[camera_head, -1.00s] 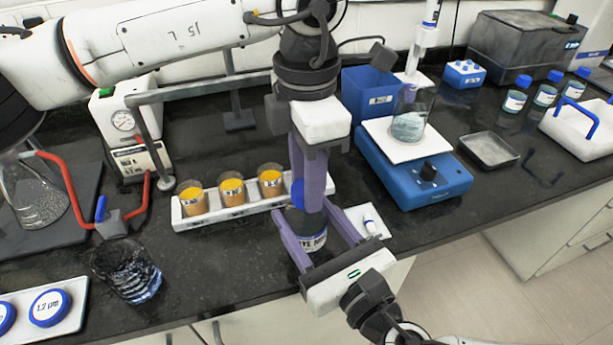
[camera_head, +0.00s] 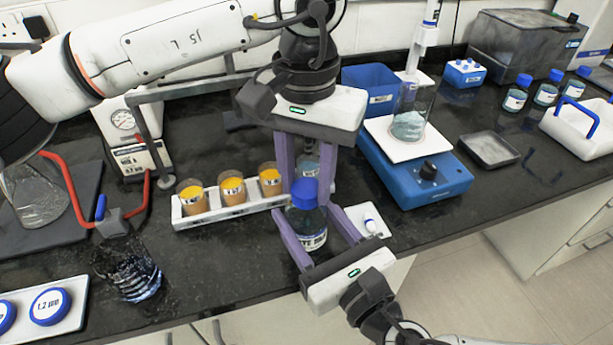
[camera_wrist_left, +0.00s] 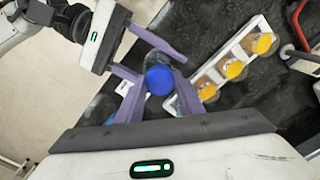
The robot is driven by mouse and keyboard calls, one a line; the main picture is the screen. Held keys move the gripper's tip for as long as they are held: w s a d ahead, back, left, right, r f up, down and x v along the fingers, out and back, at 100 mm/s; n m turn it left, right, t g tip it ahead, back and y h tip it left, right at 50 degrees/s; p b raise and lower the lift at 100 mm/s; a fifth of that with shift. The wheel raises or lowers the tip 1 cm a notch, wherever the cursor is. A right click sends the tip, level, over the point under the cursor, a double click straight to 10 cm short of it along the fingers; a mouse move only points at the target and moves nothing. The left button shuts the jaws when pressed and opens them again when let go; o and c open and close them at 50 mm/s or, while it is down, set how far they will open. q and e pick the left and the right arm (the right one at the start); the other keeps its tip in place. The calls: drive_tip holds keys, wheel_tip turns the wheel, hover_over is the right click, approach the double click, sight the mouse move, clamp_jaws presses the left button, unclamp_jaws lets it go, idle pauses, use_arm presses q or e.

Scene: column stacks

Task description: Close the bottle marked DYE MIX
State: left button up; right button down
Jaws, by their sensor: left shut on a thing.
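A clear bottle (camera_head: 308,232) with a white label stands near the front bench edge; only part of its lettering shows, so I cannot confirm the marking. A blue cap (camera_head: 304,193) sits at its mouth; how tightly it is seated I cannot tell. My left gripper (camera_head: 305,188) points down from above, shut on the blue cap, which also shows between its fingers in the left wrist view (camera_wrist_left: 159,80). My right gripper (camera_head: 318,232) reaches in from the front right, its purple fingers on both sides of the bottle body, apparently shut on it.
A white rack (camera_head: 228,207) of orange-filled jars stands just left of the bottle. Another bottle (camera_head: 308,166) shows behind, between my left fingers. A blue balance (camera_head: 415,178) bearing a beaker is at the right. A glass tumbler (camera_head: 130,272) stands at the front left.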

use_arm(q)
drive_tip(key=m, duration=0.8)
drive_tip(key=o, duration=1)
drive_tip(key=shift+r, duration=0.1)
drive_tip(key=shift+r, duration=2.2)
